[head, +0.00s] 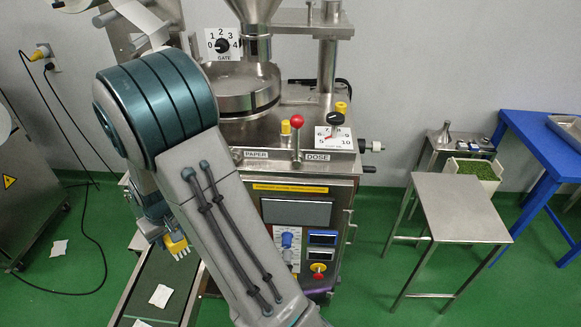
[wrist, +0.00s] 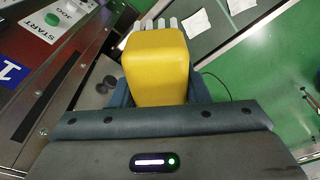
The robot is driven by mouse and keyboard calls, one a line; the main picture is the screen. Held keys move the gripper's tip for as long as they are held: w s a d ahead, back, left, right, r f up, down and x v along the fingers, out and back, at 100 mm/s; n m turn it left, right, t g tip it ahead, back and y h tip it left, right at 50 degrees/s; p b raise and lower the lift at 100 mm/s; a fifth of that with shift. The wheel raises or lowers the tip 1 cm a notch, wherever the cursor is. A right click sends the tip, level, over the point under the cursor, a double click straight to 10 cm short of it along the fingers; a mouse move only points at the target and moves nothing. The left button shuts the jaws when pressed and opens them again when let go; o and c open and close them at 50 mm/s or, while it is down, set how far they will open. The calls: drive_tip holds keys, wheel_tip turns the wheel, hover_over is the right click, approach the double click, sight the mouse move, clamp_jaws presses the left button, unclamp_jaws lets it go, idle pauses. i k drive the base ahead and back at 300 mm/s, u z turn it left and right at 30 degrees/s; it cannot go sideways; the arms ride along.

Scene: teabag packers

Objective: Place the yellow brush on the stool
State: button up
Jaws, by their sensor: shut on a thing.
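The yellow brush (head: 176,246) is in my gripper (head: 164,236), low at the left of the machine in the head view. In the wrist view the brush (wrist: 157,66) shows as a yellow block with pale bristles at its far end. My gripper is shut on it, with the dark fingers (wrist: 158,92) on both sides mostly hidden by the block. The stool (head: 462,208) has a square bare metal top and thin legs. It stands on the floor at the right of the head view, well apart from my gripper.
The packing machine (head: 290,188) stands between my gripper and the stool. A conveyor (head: 165,270) with a white packet (head: 160,295) runs beneath my gripper. A crate of green leaf (head: 474,169) stands behind the stool, and a blue table (head: 545,145) is to its right. Green floor is open around the stool.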

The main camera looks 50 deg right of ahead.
sight(460, 209)
drive_tip(key=u, duration=1.25)
drive_tip(key=k, duration=2.8)
drive_tip(key=z, duration=2.55)
